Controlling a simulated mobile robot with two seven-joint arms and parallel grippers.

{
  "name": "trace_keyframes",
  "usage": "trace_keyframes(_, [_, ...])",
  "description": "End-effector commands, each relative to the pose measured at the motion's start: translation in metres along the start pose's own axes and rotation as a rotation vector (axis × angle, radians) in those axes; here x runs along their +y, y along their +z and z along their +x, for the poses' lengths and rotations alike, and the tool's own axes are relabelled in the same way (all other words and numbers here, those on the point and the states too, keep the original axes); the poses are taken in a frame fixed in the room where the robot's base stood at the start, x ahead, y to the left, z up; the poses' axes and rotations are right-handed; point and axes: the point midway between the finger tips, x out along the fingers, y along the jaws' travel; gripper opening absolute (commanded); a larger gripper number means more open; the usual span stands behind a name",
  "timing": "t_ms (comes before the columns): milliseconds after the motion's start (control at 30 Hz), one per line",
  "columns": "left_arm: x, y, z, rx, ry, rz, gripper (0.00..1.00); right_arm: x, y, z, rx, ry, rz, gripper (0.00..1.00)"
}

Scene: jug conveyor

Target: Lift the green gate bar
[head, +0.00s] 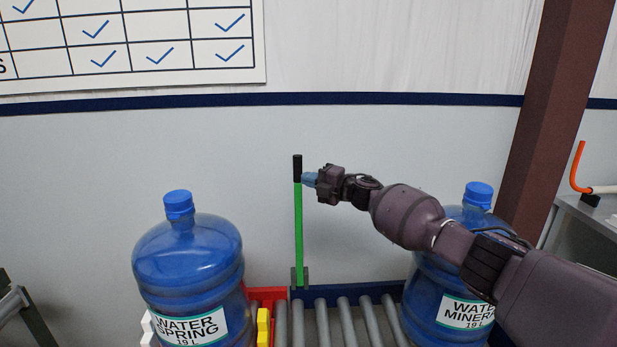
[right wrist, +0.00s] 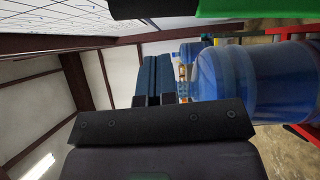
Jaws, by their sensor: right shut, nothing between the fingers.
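The green gate bar (head: 298,235) stands upright behind the conveyor rollers, with a black grip (head: 297,168) at its top end. My right gripper (head: 306,180) is just right of the bar, level with the lower part of the black grip. Its blue fingers are shut together with nothing between them; whether the tips touch the bar I cannot tell. In the right wrist view the green bar (right wrist: 240,8) and its black grip cross the top edge, beyond the shut fingers (right wrist: 154,62). My left gripper is not in view.
A blue jug labelled "Water Spring" (head: 188,265) stands left of the bar. A "Water Mineral" jug (head: 425,285) stands right, partly behind my right arm. Rollers (head: 345,320) between them are bare. A brown post (head: 555,110) rises at the right.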

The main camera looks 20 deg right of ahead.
Motion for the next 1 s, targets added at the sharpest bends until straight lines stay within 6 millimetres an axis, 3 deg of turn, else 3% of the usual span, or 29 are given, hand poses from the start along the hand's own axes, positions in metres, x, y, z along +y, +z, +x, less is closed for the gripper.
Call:
trace_keyframes(300, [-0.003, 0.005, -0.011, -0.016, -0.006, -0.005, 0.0, 0.005, 0.002, -0.063, -0.004, -0.001, -0.003, 0.0])
trace_keyframes(500, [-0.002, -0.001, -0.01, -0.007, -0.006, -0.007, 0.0, 0.006, 0.002, -0.09, -0.003, -0.002, -0.002, 0.0])
trace_keyframes(700, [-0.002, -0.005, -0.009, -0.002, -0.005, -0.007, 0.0, 0.007, 0.002, -0.1, -0.003, -0.001, -0.001, 0.0])
trace_keyframes(1000, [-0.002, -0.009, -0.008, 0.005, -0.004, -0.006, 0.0, 0.007, 0.012, -0.1, -0.074, 0.0, 0.032, 0.0])
